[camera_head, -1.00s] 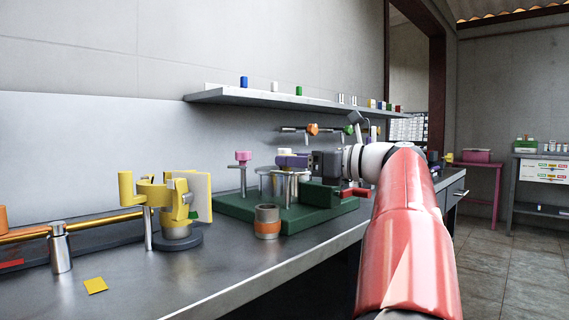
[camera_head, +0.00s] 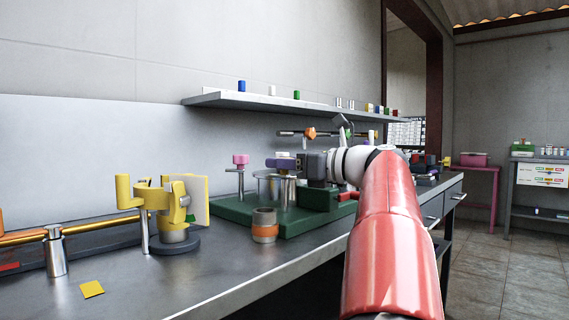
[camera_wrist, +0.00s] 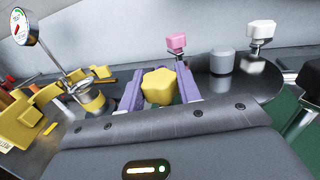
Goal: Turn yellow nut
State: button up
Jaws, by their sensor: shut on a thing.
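The yellow nut (camera_wrist: 160,87) is a lobed knob that shows between my gripper's purple fingers in the wrist view. My gripper (camera_wrist: 161,92) is shut on it, one finger on each side. In the head view my gripper (camera_head: 279,163) is over the green base, and its purple fingers show beside a metal cylinder. The nut cannot be made out in the head view, hidden at the fingers.
A pink knob on a post (camera_head: 241,160) stands left of my gripper on the green base (camera_head: 225,209). An orange-banded cylinder (camera_head: 265,226) stands in front. A yellow fixture (camera_head: 160,200) and yellow square (camera_head: 92,289) are on the bench left. A shelf (camera_head: 270,101) runs above.

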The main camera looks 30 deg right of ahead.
jog(key=shift+h, duration=0.3)
jog(key=m+t+h+p, duration=0.1)
jog(key=m+h, duration=0.1)
jog(key=m+t+h, duration=0.1)
jog(key=h, duration=0.1)
jog(key=shift+s+a+r+m+h+p, duration=0.1)
jog(key=shift+a+m+h+p, duration=0.05)
jog(key=shift+m+h+p, duration=0.25)
jog(key=m+t+h+p, duration=0.1)
jog(key=m+h+p, duration=0.1)
jog(key=h, duration=0.2)
jog(key=shift+r+m, duration=0.1)
jog(key=shift+m, duration=0.2)
jog(key=m+h+p, duration=0.2)
jog(key=h+p, duration=0.1)
jog(key=h, duration=0.1)
jog(key=shift+m+p, duration=0.35)
jog(key=shift+m, duration=0.05)
jog(key=shift+f+m+g+h+p, duration=0.2)
jog(key=shift+m+g+h+p, duration=0.5)
jog(key=shift+h, duration=0.7)
jog(key=o, duration=1)
jog(key=shift+c, duration=0.2)
